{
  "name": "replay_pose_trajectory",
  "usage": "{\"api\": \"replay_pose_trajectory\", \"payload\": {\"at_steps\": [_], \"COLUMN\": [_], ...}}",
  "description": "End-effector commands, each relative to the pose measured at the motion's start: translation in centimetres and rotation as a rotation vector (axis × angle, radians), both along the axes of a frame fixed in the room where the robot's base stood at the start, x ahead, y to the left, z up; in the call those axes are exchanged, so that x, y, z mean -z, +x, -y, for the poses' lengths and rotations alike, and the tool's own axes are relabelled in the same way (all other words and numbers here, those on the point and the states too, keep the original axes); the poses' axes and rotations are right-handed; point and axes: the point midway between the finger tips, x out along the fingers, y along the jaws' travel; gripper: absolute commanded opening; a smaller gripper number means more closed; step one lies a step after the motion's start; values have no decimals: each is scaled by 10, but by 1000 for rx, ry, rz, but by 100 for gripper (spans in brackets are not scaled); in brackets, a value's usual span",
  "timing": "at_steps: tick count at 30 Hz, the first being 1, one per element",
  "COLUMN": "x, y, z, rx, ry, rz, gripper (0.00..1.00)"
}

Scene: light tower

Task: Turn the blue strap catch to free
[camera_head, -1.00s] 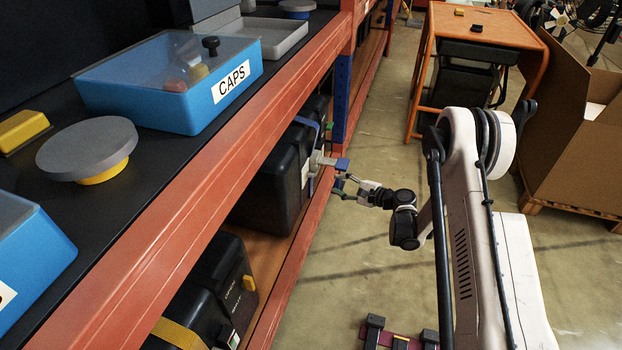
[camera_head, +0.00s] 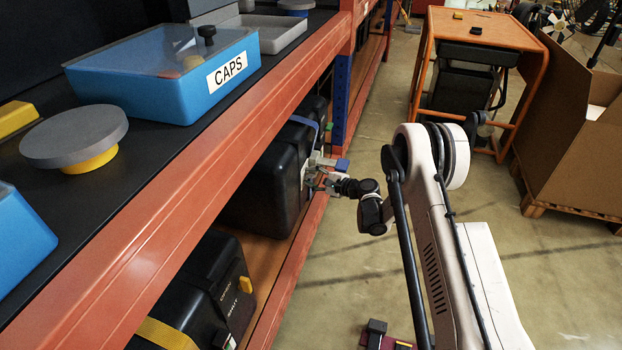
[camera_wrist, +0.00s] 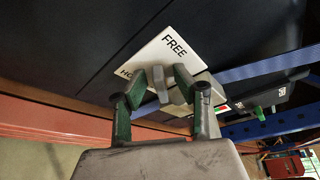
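The blue strap (camera_head: 303,121) runs over a black case (camera_head: 268,190) on the lower shelf, and a blue band (camera_wrist: 262,68) shows in the wrist view. A white label (camera_wrist: 168,50) on the case reads FREE, with a partly covered word starting HO at its left. A grey catch piece (camera_wrist: 160,84) stands in front of the label. My gripper (camera_wrist: 160,78) is at the catch, its two green-sided fingers apart on either side of the grey piece, with narrow gaps visible. In the head view my gripper (camera_head: 322,181) hides much of the catch.
The orange shelf beam (camera_head: 200,165) runs along the left, above the cases. A second black case (camera_head: 205,285) with a yellow strap sits nearer. A blue CAPS box (camera_head: 150,95) stands on the upper shelf. Open floor (camera_head: 340,265) lies right of the shelf.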

Motion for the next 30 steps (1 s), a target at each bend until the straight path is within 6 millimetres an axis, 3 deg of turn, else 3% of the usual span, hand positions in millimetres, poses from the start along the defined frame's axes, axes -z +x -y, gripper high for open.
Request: {"api": "replay_pose_trajectory", "payload": {"at_steps": [4, 11, 23, 30], "x": [0, 0, -1, -4], "y": [0, 0, 1, 3], "z": [0, 0, 1, 1], "rx": [0, 0, 0, 1], "ry": [0, 0, 8, 41], "rz": [0, 0, -36, -170], "gripper": [29, 0, 0, 0]}}
